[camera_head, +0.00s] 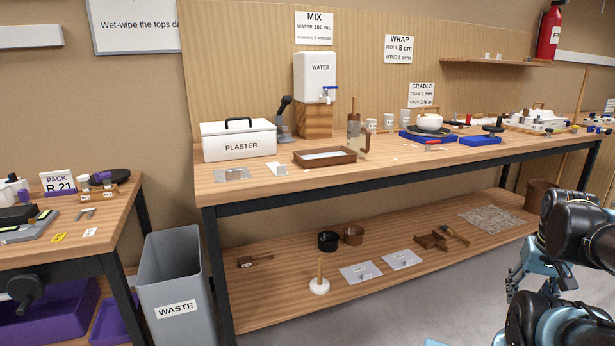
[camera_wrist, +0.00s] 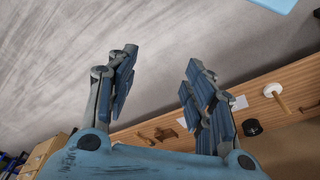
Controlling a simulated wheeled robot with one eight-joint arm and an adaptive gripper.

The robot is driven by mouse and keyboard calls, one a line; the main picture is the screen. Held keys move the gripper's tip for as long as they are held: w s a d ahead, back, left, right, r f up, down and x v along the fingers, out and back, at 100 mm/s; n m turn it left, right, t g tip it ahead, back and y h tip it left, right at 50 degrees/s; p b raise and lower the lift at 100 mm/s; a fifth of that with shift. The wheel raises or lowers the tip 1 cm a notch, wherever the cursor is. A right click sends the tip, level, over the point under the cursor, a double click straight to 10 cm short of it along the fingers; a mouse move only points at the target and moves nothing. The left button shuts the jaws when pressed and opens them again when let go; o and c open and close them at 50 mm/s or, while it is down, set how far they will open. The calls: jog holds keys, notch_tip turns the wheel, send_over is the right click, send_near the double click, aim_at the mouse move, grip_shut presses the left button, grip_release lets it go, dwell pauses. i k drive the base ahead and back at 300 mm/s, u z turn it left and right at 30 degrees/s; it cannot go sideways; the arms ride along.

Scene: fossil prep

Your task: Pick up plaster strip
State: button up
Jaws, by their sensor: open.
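I cannot tell for sure which item is the plaster strip. A brown tray (camera_head: 347,158) on the bench holds something flat and white. A small white piece (camera_head: 277,169) lies to the left of the tray, in front of the white PLASTER box (camera_head: 238,140). My gripper (camera_wrist: 157,75) is open and empty in the wrist view, with clear space between its fingers. My arm shows at the right edge of the head view, in front of the bench and well away from the tray.
A water dispenser (camera_head: 315,78) stands behind the tray, with a blue stand (camera_head: 408,137) to its right. The lower shelf (camera_head: 300,255) holds pots, plates and a white-based tool (camera_head: 319,286). A grey waste bin (camera_head: 174,285) stands left. Floor in front of the bench is clear.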

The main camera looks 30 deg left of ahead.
aim_at(278, 170)
jog(key=u, duration=1.8)
